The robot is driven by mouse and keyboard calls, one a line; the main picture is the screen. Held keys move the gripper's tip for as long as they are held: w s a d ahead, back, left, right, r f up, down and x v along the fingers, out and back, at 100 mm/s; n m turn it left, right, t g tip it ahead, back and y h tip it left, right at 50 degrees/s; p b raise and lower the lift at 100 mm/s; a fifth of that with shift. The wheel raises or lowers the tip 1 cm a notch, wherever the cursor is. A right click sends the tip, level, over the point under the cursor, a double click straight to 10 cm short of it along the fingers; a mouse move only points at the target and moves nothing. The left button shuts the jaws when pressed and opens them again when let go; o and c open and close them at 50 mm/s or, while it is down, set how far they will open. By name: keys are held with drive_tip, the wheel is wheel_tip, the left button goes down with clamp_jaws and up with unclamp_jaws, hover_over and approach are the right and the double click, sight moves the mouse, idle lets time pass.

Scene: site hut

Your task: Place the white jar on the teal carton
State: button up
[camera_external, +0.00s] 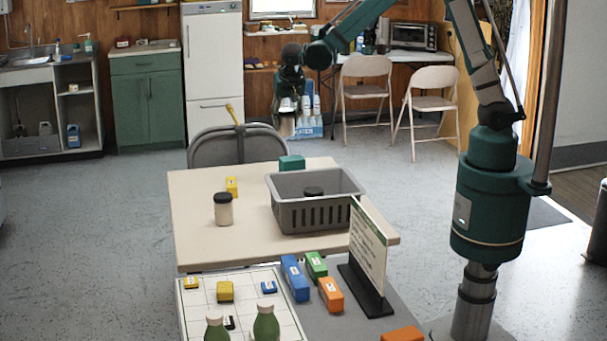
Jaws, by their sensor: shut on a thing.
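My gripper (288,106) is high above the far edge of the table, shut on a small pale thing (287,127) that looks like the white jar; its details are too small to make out. The teal carton (291,162) stands on the table's far side, behind the grey basket, with its top clear. The held jar is above the carton in the picture, with a gap between them. Another pale jar with a black lid (223,212) stands upright on the table at the left.
The grey basket (290,218) holds a dark-lidded thing (314,191). A small yellow box (232,187) stands behind the lidded jar. An upright sign (369,250) is at the table's right. A folding chair (228,146) stands behind the table. Several boxes and green bottles are in front.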

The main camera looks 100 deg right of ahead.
sight(292, 135)
drive_tip(key=shift+s+a+r+p, duration=0.25)
drive_tip(key=shift+a+r, duration=0.05)
drive_tip(key=shift+a, duration=0.2)
drive_tip(key=shift+s+a+r+p, duration=0.25)
drive_tip(key=shift+a+r, duration=0.1)
drive_tip(key=shift+a, duration=0.2)
drive_tip(key=shift+s+a+r+p, duration=0.2)
drive_tip(key=shift+a+r+p, duration=0.1)
drive_tip(key=shift+a, duration=0.2)
drive_tip(key=shift+f+b, duration=0.35)
drive_tip(key=shift+f, duration=2.8)
drive_tip(key=shift+f, duration=0.1)
drive_tip(key=shift+f, duration=1.75)
drive_tip(key=shift+f+b, duration=0.2)
drive_tip(key=shift+b, duration=0.15)
drive_tip(key=o, duration=1)
drive_tip(key=shift+o, duration=0.2)
